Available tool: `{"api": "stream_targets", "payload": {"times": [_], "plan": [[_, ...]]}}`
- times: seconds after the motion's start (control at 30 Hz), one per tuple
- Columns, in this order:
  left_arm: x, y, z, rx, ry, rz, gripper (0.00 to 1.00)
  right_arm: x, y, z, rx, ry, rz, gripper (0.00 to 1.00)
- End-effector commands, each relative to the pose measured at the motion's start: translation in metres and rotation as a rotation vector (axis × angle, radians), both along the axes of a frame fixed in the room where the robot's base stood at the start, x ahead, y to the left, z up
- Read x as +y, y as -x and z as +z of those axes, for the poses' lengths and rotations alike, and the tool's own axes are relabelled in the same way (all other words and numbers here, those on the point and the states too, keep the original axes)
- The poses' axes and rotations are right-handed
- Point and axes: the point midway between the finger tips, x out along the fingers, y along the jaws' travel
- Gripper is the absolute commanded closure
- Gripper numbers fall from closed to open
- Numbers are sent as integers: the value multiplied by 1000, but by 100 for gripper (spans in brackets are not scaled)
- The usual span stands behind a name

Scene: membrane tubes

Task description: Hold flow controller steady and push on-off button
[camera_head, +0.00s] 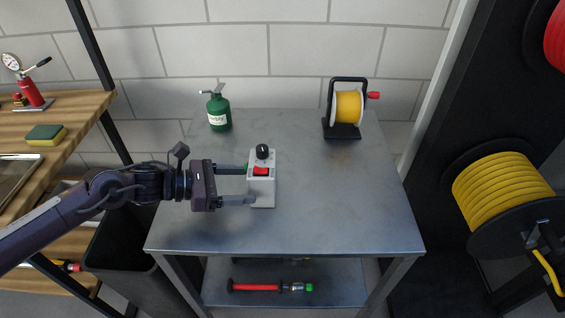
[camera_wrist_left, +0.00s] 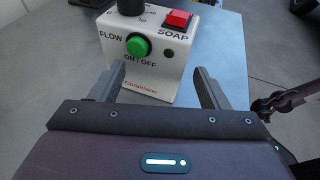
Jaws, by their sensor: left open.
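The flow controller (camera_head: 262,188) is a white box standing upright near the middle of the metal table. It has a black knob (camera_head: 262,152) and a red switch (camera_head: 261,171) on top. In the left wrist view the box (camera_wrist_left: 158,75) shows a green button (camera_wrist_left: 138,46) labelled ON/OFF on its face, beside a red SOAP switch (camera_wrist_left: 177,20). My left gripper (camera_head: 236,184) is open, its fingers reaching from the left towards the box's button side. In the wrist view the fingers (camera_wrist_left: 158,88) spread to either side of the box's lower face; contact cannot be told. My right gripper is out of view.
A green bottle (camera_head: 219,112) stands at the table's back left, and a yellow hose reel (camera_head: 347,108) at the back right. The table's (camera_head: 340,210) right and front are clear. A wooden shelf (camera_head: 75,115) is at left.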

Motion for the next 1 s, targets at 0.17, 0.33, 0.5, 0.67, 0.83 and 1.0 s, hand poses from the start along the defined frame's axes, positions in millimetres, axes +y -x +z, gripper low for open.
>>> {"api": "stream_targets", "payload": {"times": [0.17, 0.33, 0.5, 0.67, 0.83, 1.0], "plan": [[-8, -3, -3, 1, 1, -1, 31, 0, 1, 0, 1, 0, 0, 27], [-29, -8, -9, 1, 2, -3, 31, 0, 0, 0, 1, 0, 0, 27], [-52, -15, -17, 1, 1, -2, 31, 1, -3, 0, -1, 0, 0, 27], [-65, -20, -25, -1, 0, -1, 31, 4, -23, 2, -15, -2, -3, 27], [-77, -23, -28, -1, 0, -1, 31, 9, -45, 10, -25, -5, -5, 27], [-86, -26, -31, 0, 0, -1, 31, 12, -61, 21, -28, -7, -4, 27]]}}
